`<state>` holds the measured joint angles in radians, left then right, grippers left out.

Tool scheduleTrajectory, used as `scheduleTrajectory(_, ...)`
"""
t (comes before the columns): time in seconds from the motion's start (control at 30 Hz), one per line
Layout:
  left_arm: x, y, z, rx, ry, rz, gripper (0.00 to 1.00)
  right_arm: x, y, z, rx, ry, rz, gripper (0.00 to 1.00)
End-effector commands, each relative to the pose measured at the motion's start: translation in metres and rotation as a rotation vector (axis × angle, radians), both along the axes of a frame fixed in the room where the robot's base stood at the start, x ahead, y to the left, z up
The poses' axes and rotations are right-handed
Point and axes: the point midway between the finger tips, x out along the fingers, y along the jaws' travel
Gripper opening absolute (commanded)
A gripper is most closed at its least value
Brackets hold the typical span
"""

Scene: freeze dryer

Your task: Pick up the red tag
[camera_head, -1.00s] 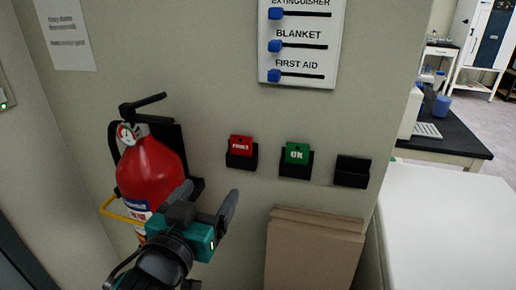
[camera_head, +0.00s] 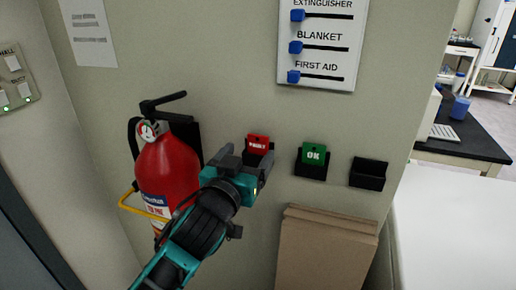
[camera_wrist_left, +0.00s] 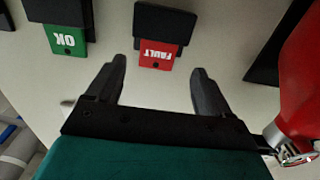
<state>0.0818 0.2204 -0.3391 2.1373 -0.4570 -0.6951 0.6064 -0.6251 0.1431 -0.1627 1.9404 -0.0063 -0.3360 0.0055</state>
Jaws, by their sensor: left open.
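The red tag (camera_head: 258,143), lettered FAULT, sits in a black wall holder (camera_head: 259,158). In the left wrist view the red tag (camera_wrist_left: 160,54) shows upside down between and just beyond my fingertips, sticking out of its holder (camera_wrist_left: 165,20). My left gripper (camera_head: 245,158) is open and empty, close in front of the tag, with its fingers pointing at the wall. In the left wrist view the gripper (camera_wrist_left: 160,75) has one finger to each side of the tag, apart from it. My right gripper is not in view.
A green OK tag (camera_head: 313,153) sits in the holder to the right, and an empty black holder (camera_head: 369,173) is beyond it. A red fire extinguisher (camera_head: 167,170) hangs close on the left. Cardboard sheets (camera_head: 325,250) lean below. A slider board (camera_head: 316,45) is above.

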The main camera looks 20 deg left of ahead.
Motion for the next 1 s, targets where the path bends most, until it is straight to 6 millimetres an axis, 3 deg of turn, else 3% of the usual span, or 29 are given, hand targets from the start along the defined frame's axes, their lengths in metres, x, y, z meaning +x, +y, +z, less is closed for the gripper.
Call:
scheduleTrajectory(0.2,0.030,-0.005,0.002,0.002,-0.002,0.000,0.81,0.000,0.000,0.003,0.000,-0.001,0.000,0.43)
scheduleTrajectory(0.53,0.036,-0.005,0.001,0.000,-0.001,-0.001,0.81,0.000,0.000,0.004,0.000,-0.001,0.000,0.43)
scheduleTrajectory(1.0,0.036,-0.005,0.001,0.001,0.000,0.000,0.37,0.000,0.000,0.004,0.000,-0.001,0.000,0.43)
